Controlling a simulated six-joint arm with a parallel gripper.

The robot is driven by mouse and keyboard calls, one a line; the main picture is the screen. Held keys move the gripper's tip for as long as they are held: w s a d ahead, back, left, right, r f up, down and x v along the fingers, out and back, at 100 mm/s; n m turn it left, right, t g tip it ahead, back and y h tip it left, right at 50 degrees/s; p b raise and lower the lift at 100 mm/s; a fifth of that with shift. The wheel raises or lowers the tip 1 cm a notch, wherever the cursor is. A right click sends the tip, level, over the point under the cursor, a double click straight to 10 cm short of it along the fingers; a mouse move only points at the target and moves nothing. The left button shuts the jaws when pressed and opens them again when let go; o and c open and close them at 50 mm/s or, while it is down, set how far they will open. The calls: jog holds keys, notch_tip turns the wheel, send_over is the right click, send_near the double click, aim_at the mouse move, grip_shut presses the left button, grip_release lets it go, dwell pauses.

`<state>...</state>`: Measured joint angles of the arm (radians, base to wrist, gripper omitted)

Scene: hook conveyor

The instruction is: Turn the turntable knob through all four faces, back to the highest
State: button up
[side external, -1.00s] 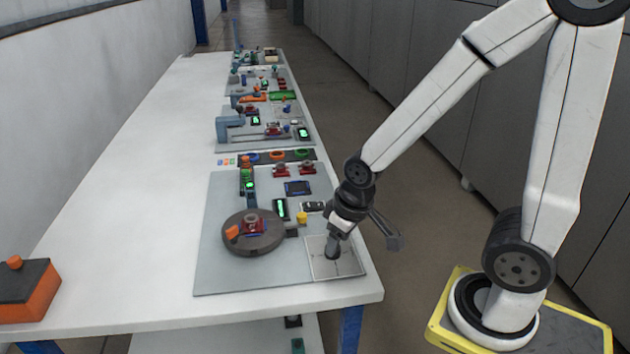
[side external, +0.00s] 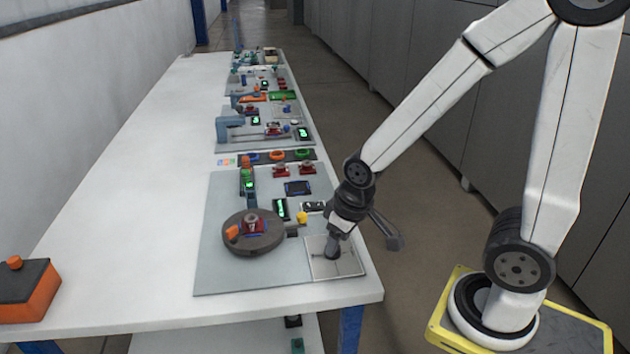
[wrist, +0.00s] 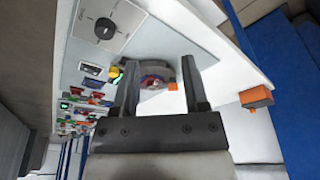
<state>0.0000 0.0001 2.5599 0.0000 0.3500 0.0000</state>
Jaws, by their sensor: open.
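The black knob (wrist: 105,28) stands on a pale square plate marked with crossing lines (wrist: 128,22). In the side external view the knob (side external: 333,253) is under my wrist, at the near right of the board. The round dark turntable (side external: 266,241) is left of the plate. It carries an orange block (side external: 233,231) and a red and blue piece (side external: 254,225). My gripper (wrist: 158,76) is open, with nothing seen between its fingers but the turntable beyond. The wrist view shows the knob clear of both fingers. My fingertips are hard to make out in the side external view.
More stations line the table's far end. An orange box with a button (side external: 30,288) is at the near left. The white tabletop between is clear.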

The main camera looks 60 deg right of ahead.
jog(key=o, duration=0.5)
jog(key=shift+o, duration=0.3)
jog(key=shift+w+d, duration=0.1)
jog(key=shift+w, duration=0.05)
jog(key=w+d+f+m, duration=0.2)
jog(key=d+m, duration=0.2)
jog(key=m, duration=0.1)
jog(key=w+d+f+m+g, duration=0.1)
jog(key=w+d+f+m, duration=0.2)
jog(key=m, duration=0.3)
jog(key=w+d+f+m+g, duration=0.1)
jog(key=w+d+f+m, duration=0.2)
jog(key=d+m, duration=0.1)
jog(key=shift+w+d+f+m, duration=0.25)
jog(key=shift+d+m, duration=0.1)
jog(key=shift+m, duration=0.55)
jog(key=shift+d+f+m+g, duration=0.3)
jog(key=shift+d+f+m, duration=0.15)
jog(key=shift+m, duration=0.15)
jog(key=shift+r, duration=0.1)
jog(key=shift+f, duration=3.9)
